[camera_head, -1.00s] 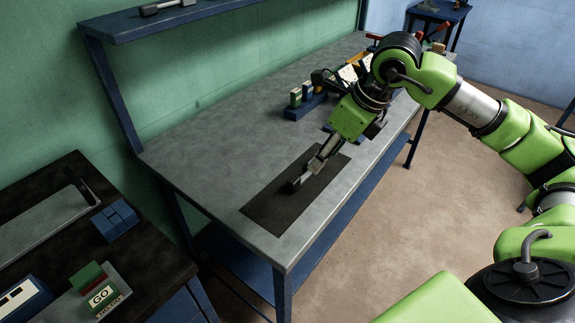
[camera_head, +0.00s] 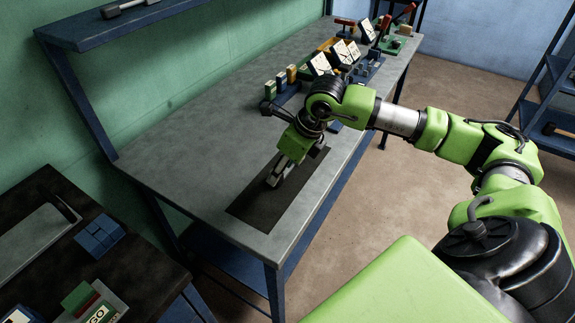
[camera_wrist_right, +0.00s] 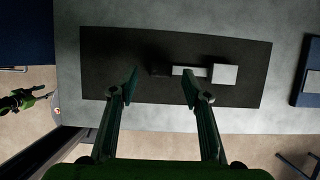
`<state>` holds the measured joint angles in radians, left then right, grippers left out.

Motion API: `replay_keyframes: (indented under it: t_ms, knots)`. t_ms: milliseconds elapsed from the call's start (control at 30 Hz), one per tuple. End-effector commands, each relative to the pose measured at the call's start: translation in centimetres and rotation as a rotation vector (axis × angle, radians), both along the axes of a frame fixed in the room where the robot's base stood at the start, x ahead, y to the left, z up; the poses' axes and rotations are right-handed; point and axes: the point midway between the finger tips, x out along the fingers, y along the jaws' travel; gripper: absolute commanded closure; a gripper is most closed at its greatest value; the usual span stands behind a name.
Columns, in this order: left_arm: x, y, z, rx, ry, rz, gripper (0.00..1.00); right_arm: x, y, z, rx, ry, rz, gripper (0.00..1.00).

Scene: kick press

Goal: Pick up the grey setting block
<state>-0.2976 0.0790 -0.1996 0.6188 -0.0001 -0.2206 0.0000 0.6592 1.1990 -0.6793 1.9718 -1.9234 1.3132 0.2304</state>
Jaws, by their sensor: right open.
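The grey setting block (camera_wrist_right: 224,74) lies on a dark mat (camera_wrist_right: 110,55) in the right wrist view. Its light square end is to the right, and a narrower pale bar runs left from it to a dark part. My right gripper (camera_wrist_right: 160,86) is open, with its fingers apart on the near side of the narrow part. The square end is right of the right fingertip. In the head view the right gripper (camera_head: 276,181) is low over the mat (camera_head: 250,207) and hides most of the block. I cannot tell whether the fingers touch anything. My left gripper is not in view.
The grey workbench (camera_head: 160,150) has free room left of the mat. Small coloured boxes (camera_head: 281,80) and white-faced gauges (camera_head: 345,52) stand farther back. A dark bench (camera_head: 45,195) with a blue block (camera_head: 99,236) is at left. A blue shelf (camera_head: 115,25) hangs above.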

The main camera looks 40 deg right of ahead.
Motion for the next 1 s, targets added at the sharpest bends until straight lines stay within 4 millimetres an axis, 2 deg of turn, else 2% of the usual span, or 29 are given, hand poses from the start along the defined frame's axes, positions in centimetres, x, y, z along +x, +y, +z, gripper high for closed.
replay_keyframes:
  t_ms: [33, 200, 467, 500, 633, 667, 1000]
  knots:
    - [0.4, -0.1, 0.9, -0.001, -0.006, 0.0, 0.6, 0.1, 0.1, -0.5, 0.001, 0.006, -0.001, 0.56]
    - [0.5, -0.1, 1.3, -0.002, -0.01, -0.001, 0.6, 0.9, 0.3, -2.5, 0.002, 0.001, 0.0, 0.56]
    - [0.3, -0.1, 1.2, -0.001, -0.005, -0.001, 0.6, 1.0, 0.4, -2.9, 0.001, 0.0, 0.0, 0.56]
    - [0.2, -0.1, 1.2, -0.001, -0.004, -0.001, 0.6, 1.0, 0.4, -2.9, 0.001, 0.0, 0.0, 0.61]
    - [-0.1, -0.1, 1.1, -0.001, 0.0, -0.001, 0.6, 1.0, 0.4, -2.9, 0.001, 0.0, 0.0, 0.95]
    - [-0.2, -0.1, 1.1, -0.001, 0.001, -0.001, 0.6, 1.0, 0.4, -2.9, 0.001, 0.0, 0.0, 1.0]
    - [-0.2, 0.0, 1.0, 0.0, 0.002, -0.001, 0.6, 1.1, 0.3, -2.7, 0.001, -0.003, 0.001, 1.0]
